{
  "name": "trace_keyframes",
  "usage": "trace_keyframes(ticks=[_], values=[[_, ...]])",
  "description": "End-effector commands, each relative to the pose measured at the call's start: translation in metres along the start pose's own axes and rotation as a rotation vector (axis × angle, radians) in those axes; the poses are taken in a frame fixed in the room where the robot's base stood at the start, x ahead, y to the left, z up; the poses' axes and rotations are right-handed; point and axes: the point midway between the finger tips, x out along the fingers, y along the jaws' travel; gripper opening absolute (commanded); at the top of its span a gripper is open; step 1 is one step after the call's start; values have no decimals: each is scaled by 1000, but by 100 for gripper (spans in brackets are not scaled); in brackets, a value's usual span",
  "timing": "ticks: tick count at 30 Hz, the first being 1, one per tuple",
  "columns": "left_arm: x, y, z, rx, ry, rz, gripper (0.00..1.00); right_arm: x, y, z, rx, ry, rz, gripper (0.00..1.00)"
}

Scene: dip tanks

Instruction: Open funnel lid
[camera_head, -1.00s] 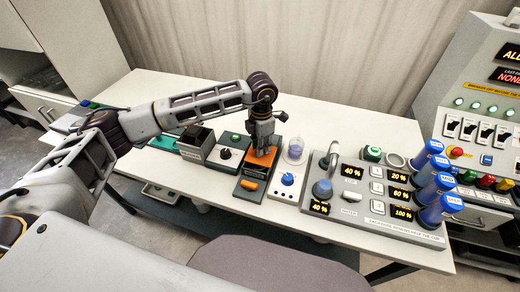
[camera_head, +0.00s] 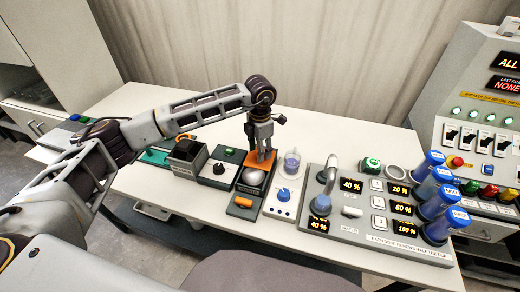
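My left gripper (camera_head: 263,157) reaches down from above at the back of a dark station on the table. The funnel station (camera_head: 234,213) is a narrow dark box. A pale grey round funnel opening (camera_head: 254,178) shows uncovered in its top, just in front of and below the fingertips. My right gripper is not in view.
A blue-knobbed station (camera_head: 284,195) with a clear beaker (camera_head: 292,162) stands to the right, then a grey panel (camera_head: 350,236) with a faucet and several blue cylinders. A black-knobbed station (camera_head: 219,169) and a dark open box (camera_head: 186,150) stand to the left.

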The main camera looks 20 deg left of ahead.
Motion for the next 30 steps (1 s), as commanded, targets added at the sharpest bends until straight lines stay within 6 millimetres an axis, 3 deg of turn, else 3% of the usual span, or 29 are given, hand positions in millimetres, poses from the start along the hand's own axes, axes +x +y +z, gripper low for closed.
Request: trace_keyframes(ticks=[6, 9, 16, 30], values=[[0, 0, 0, 0, 1, 0, 47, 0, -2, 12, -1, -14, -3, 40], [0, 0, 0, 0, 1, 0, 47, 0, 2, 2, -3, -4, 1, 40], [-10, 0, 0, 0, -1, 0, 47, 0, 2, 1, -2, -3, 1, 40], [-72, 0, 0, 1, -1, 1, 47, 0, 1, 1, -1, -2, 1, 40]])
